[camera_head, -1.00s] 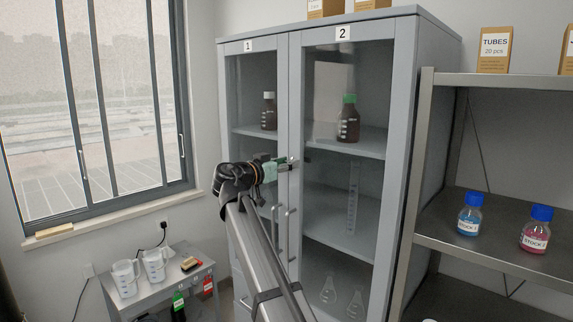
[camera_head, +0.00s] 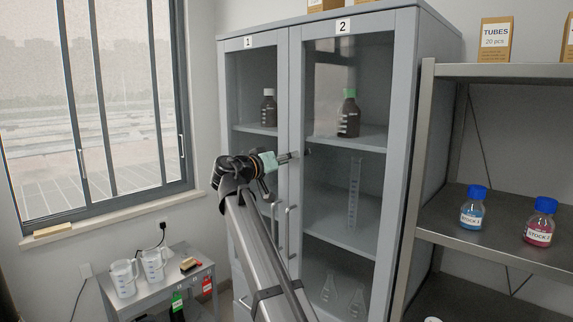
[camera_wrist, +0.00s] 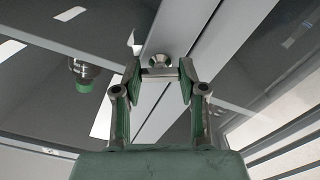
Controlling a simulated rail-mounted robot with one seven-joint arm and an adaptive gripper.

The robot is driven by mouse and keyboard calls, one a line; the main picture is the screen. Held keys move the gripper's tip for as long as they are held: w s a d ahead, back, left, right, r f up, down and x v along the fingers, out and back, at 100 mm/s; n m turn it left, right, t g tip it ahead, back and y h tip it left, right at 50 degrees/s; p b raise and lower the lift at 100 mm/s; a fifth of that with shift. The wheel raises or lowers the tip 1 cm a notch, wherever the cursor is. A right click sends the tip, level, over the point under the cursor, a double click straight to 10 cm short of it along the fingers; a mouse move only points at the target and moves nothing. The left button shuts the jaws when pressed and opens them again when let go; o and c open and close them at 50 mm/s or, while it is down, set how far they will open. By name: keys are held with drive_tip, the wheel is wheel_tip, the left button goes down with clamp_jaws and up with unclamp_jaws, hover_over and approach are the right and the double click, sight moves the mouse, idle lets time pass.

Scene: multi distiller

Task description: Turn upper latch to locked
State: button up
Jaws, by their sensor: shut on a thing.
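The upper latch is a small metal bar (camera_wrist: 159,73) with a round pivot (camera_wrist: 160,60) on the frame between the cabinet's two glass doors. My gripper (camera_wrist: 159,78) is shut on the latch, one fingertip on each side of the bar in the wrist view. In the head view my gripper (camera_head: 292,155) reaches the strip between door 1 (camera_head: 255,80) and door 2 (camera_head: 345,90), and the latch is mostly hidden by the fingers there. Both doors look shut.
Door handles (camera_head: 289,235) hang below my gripper. Behind the glass stand a green-capped bottle (camera_head: 348,115), a white-capped bottle (camera_head: 268,108) and a cylinder (camera_head: 354,190). An open shelf (camera_head: 470,235) with two blue-capped bottles is at right; a small table (camera_head: 160,290) is at lower left.

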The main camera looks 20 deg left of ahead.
drive_tip(key=shift+n+p, duration=0.9)
drive_tip(key=shift+n, duration=5.4)
drive_tip(key=o, duration=1.2)
drive_tip(key=shift+c, duration=0.2)
drive_tip(key=v, duration=1.2)
